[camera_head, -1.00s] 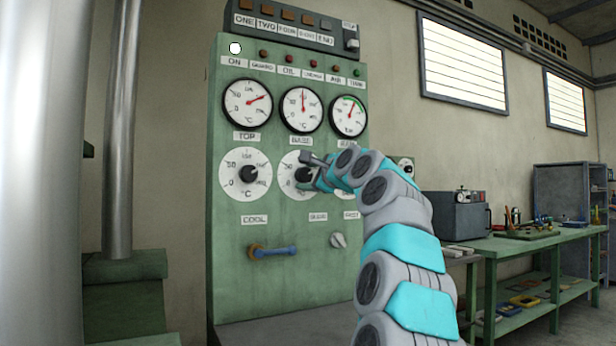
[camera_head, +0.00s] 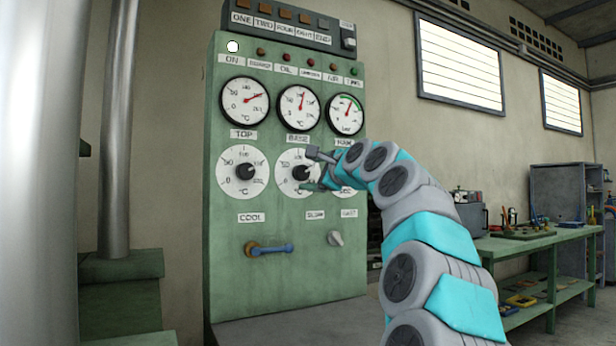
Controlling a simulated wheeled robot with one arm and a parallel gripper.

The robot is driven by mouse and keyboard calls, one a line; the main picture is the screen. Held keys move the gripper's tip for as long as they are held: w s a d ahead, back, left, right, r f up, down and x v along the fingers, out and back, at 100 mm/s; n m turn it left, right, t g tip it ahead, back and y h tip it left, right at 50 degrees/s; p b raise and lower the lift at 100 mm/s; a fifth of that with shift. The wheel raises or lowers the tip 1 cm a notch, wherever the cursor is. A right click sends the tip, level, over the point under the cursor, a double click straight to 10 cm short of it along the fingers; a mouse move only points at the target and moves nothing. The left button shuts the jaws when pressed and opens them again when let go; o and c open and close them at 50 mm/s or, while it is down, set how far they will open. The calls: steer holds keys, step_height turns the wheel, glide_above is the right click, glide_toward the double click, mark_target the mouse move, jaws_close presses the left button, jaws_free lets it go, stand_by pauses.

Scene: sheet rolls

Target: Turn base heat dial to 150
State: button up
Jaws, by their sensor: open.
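The base heat dial (camera_head: 290,180) is a white round scale with a black knob (camera_head: 301,173), on the green panel below the gauge labelled BASE (camera_head: 298,108). That gauge's red needle points near straight up, slightly right. My gripper (camera_head: 318,169) is open at the dial's right side, one finger above and one below the knob's right side. I cannot tell whether a finger touches the knob. The right part of the dial's scale is partly hidden by my gripper, and the knob's exact setting is too small to read.
The top heat dial (camera_head: 242,171) is left of the base dial. A third dial at right is partly covered by my arm. Below are a blue-handled lever (camera_head: 270,249) and a small grey knob (camera_head: 336,239). A green workbench (camera_head: 520,243) with tools stands at right.

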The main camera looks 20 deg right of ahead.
steer(key=s, duration=0.3)
steer(key=shift+s, duration=0.4)
